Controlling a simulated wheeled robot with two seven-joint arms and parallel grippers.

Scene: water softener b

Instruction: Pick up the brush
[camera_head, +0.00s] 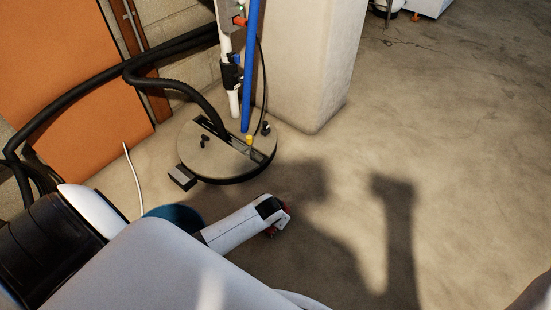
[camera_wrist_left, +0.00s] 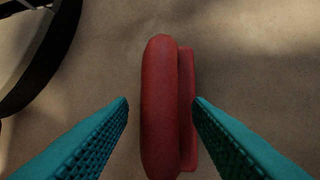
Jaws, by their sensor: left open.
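In the left wrist view a red, long rounded object (camera_wrist_left: 160,110), which I take to be the brush, lies on the concrete floor with a narrower red strip along its right side. Its lower end runs out of the picture. My left gripper (camera_wrist_left: 161,101) is open, with one teal ribbed finger on each side of the red object. Gaps show between the fingers and the red object. In the head view my left arm hides most of this spot; small red patches (camera_head: 272,232) show at the wrist's end, and I cannot tell whether they are the brush. My right gripper is out of view.
A round grey lid with a black rim (camera_head: 215,155) stands just beyond my left wrist, with a black hose (camera_head: 150,82) and a blue pipe (camera_head: 249,65). A concrete pillar (camera_head: 310,60) rises behind. An orange panel (camera_head: 60,80) is at left. The floor to the right is clear.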

